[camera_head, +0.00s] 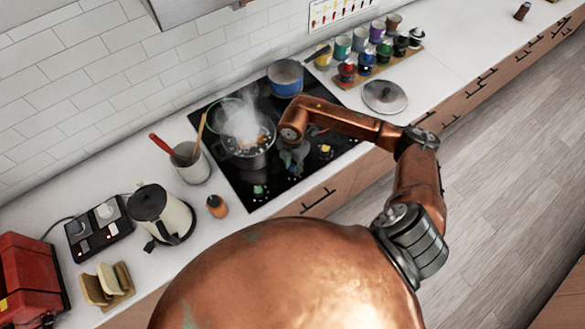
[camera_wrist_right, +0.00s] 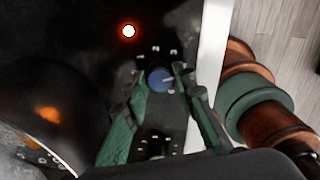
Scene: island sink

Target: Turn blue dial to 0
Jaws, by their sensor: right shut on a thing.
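The blue dial (camera_wrist_right: 160,79) sits on the black cooktop between my right fingertips in the right wrist view. A pale pointer line on it points to the right and slightly up. In the head view my right gripper (camera_head: 294,160) reaches down at the cooktop's front part and hides the blue dial. My left gripper is not in view.
A steaming pot (camera_head: 247,154) stands on the cooktop (camera_head: 232,178) close left of my gripper; a blue pot (camera_head: 285,78) is behind. A yellow dial (camera_head: 325,151) and a green dial (camera_head: 258,190) flank it. A red light (camera_wrist_right: 128,31) glows nearby. A lid (camera_head: 384,97) lies right.

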